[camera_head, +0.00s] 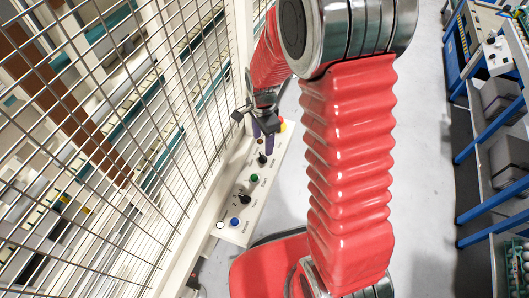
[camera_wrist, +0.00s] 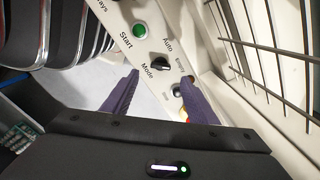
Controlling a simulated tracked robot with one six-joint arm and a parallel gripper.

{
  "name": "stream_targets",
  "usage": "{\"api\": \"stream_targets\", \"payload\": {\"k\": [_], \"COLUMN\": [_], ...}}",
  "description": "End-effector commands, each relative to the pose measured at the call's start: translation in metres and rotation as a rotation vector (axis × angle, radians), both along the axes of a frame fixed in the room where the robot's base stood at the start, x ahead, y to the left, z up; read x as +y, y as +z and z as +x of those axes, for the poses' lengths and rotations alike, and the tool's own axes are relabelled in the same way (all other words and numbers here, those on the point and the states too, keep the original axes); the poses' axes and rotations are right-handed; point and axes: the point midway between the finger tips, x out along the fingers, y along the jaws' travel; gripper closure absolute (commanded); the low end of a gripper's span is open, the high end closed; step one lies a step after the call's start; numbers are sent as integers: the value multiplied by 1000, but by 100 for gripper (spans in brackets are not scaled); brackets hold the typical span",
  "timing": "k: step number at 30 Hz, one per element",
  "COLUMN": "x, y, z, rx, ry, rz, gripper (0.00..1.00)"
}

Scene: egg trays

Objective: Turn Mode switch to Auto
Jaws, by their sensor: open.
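The control panel (camera_head: 232,207) is a pale strip of buttons and switches beside the mesh fence; it also shows in the wrist view (camera_wrist: 119,14). The Mode switch (camera_wrist: 160,63) is a black knob between the printed words Mode and Auto. In the head view it appears as the black knob (camera_head: 262,159) nearest my gripper. My gripper (camera_wrist: 159,76) is open, with its two purple fingers apart and the switch seen just beyond the gap between their tips. It also shows in the head view (camera_head: 263,136). I cannot tell whether the fingers touch the knob or where it points.
The green Start button (camera_wrist: 140,30) sits beside the Mode switch. Another dark knob (camera_wrist: 178,92) lies near the right finger. The mesh fence (camera_head: 110,110) stands close along the panel's left side. A blue-framed rack (camera_head: 490,130) is at the right, with open grey floor between.

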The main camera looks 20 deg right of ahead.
Motion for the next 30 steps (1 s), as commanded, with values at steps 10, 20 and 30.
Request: {"api": "stream_targets", "payload": {"k": [10, 20, 30], "x": [0, 0, 0], "y": [-48, -78, -81], "z": [-1, 0, 0], "rx": [2, 0, -1], "ry": [0, 0, 0], "rz": [0, 0, 0], "gripper": [47, 47, 47]}}
